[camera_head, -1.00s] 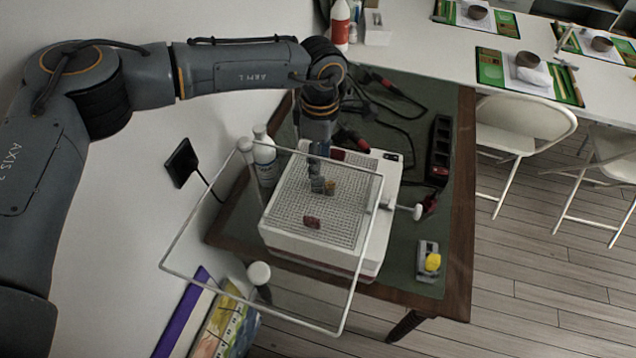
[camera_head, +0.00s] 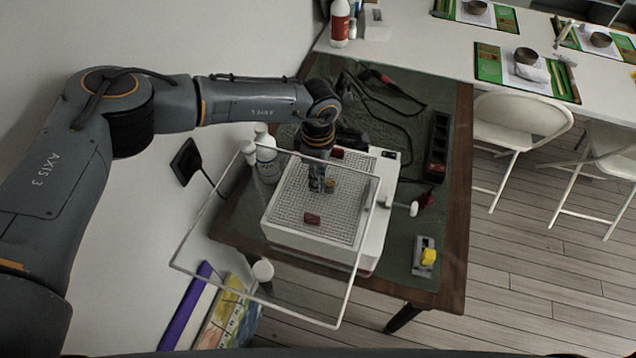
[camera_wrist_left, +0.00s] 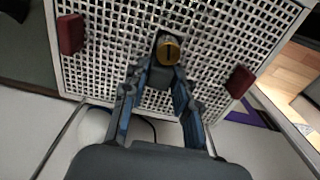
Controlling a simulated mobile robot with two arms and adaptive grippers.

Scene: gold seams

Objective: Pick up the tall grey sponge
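My left gripper (camera_head: 318,187) points down at the perforated top of a white box. In the left wrist view its two fingers (camera_wrist_left: 165,72) are apart, with mesh visible between them. A small dark grey block (camera_wrist_left: 164,78), which may be the tall grey sponge, is between or just beyond the fingertips; I cannot tell whether they touch it. A gold-topped round piece (camera_wrist_left: 168,48) is right beside it and shows in the head view (camera_head: 330,186). My right gripper is not in view.
The white box (camera_head: 310,248) carries dark red blocks (camera_head: 312,219) on its mesh. A clear framed panel (camera_head: 190,235) stands at its front left. White bottles (camera_head: 266,160) are left of it; a yellow sponge on a grey holder (camera_head: 428,257), cables and a power strip (camera_head: 438,148) are right.

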